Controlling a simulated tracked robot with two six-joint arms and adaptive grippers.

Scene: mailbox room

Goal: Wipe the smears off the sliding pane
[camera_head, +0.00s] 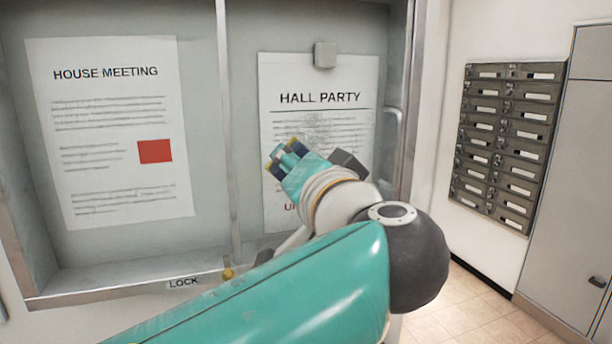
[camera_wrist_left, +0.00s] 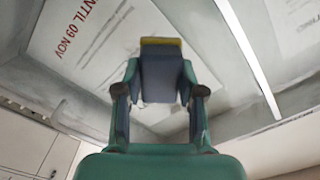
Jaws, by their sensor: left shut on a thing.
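The glass-fronted notice case has a right-hand pane (camera_head: 250,215) with a metal edge strip down its left side. Faint grey smears (camera_head: 318,128) show over the middle of the HALL PARTY notice. My left gripper (camera_head: 284,158) is in front of that notice, just below and left of the smears, and hides part of the text. In the left wrist view it is shut on a small dark blue-grey block with a yellow edge (camera_wrist_left: 160,75). I cannot tell whether the block touches the glass. My right gripper is not in view.
A grey block (camera_head: 325,55) sits at the top of the HALL PARTY notice. A bar handle (camera_head: 396,118) is at the right edge. A brass knob (camera_head: 228,273) is beside the LOCK label (camera_head: 184,282). Mailboxes (camera_head: 508,143) hang on the right wall.

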